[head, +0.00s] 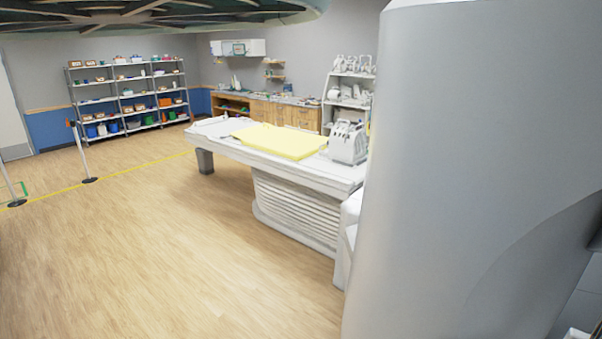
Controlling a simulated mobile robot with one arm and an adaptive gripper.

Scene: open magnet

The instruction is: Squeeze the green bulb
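I cannot make out a green bulb in the head view. Small green items on the far shelves are too small to tell apart. My gripper is not in view. A long white patient table (225,137) stands in the middle, with a yellow pad (282,140) lying on it. A white rack-like object (348,143) stands at the table's right end. A few small things lie on the table's far left end, too small to name.
A large smooth grey surface (470,170) fills the right side, close by. Stocked metal shelves (128,95) and a wooden counter (300,113) line the back. Posts (81,155) stand at left near a yellow floor line. The wood floor (170,240) at front left is clear.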

